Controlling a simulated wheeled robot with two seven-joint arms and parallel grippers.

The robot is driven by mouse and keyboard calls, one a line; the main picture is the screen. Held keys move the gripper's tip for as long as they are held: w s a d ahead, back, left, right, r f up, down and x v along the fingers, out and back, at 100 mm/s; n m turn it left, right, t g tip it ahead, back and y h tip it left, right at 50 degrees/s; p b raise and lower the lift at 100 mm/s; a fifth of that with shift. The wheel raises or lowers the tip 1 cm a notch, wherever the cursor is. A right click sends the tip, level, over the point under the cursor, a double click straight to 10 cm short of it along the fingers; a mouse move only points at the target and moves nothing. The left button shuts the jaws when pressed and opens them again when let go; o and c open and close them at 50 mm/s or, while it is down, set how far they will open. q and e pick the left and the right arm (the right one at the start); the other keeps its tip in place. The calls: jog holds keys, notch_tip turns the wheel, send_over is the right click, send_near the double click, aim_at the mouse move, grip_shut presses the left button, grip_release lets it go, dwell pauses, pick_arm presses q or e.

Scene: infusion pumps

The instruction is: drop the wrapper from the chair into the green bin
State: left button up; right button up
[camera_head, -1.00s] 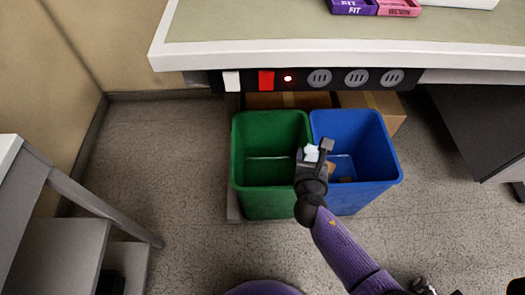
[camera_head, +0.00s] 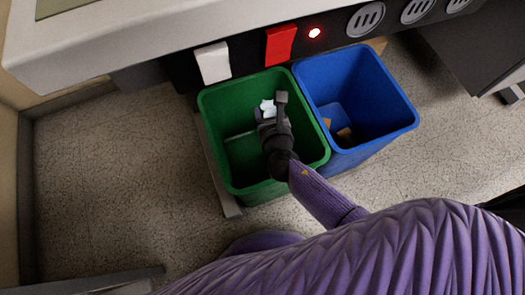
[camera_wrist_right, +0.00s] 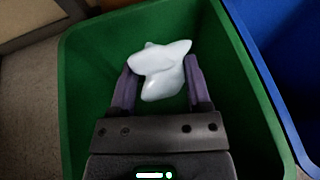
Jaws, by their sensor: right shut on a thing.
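The wrapper (camera_wrist_right: 160,68) is a small crumpled white piece. It is held between the two fingers of my right gripper (camera_wrist_right: 160,85) in the right wrist view. In the head view the wrapper (camera_head: 267,108) shows at the tip of my right gripper (camera_head: 270,110). The green bin (camera_head: 215,145) stands open below. My right gripper and the wrapper are over its opening, inside the rim outline in both views. The green bin wall (camera_wrist_right: 85,75) surrounds the gripper in the wrist view. How far above the bin's floor the wrapper hangs is hard to tell. My left gripper does not show.
A blue bin (camera_head: 392,125) stands against the right side of the green bin, with small brown pieces inside. A table edge (camera_head: 130,50) with a power strip, a red switch (camera_head: 280,45) and several round sockets overhangs behind the bins. Bare floor (camera_head: 110,190) lies to the left.

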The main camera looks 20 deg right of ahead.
jog(key=o, duration=1.2)
jog(key=shift+o, duration=0.2)
jog(key=shift+s+r+p, duration=0.2)
jog(key=shift+p, duration=0.2)
pick_arm(q)
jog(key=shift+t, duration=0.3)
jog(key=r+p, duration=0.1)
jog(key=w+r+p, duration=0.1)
jog(key=p, duration=0.1)
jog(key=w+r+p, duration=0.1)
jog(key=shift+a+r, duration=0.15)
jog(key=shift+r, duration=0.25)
pick_arm(e)
jog(key=v, duration=0.9)
jog(key=shift+s, duration=0.2)
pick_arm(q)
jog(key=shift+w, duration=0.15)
pick_arm(e)
jog(key=shift+a+f, duration=0.1)
jog(key=shift+a, duration=0.05)
